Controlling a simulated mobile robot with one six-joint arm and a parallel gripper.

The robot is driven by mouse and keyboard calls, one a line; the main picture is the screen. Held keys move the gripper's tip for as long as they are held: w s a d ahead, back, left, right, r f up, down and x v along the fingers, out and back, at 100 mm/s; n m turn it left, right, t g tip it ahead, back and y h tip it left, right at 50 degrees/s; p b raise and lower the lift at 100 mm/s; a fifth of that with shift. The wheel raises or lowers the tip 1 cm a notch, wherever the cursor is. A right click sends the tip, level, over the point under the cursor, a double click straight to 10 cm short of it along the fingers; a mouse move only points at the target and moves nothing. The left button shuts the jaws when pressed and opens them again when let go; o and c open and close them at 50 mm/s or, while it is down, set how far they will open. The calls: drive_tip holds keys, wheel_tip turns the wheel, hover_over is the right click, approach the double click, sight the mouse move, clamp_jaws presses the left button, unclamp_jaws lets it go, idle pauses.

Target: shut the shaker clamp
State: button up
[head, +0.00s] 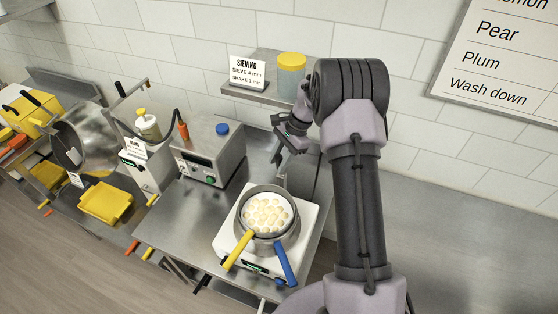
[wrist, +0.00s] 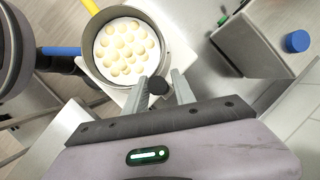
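The shaker (head: 298,248) is a white base with a grey pan and sieve (head: 271,233) on it, full of round pale pieces. A yellow handle (head: 238,251) and a blue handle (head: 285,263) stick out toward the front. In the wrist view the sieve (wrist: 90,68) is at the upper left. A round black knob (wrist: 158,86), perhaps the clamp's, shows between my fingers; I cannot tell whether they touch it. My gripper (wrist: 159,77) is open. In the head view my gripper (head: 279,157) hangs above and behind the shaker. The rest of the clamp is not clear.
A grey control box (head: 209,152) with a blue cap (head: 222,129) stands left of the shaker. A shelf (head: 259,98) on the wall above holds a yellow-lidded jar (head: 291,75) and a sieving sign (head: 246,73). A yellow tray (head: 105,204) lies further left.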

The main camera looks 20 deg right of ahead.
clamp_jaws()
idle(1.2)
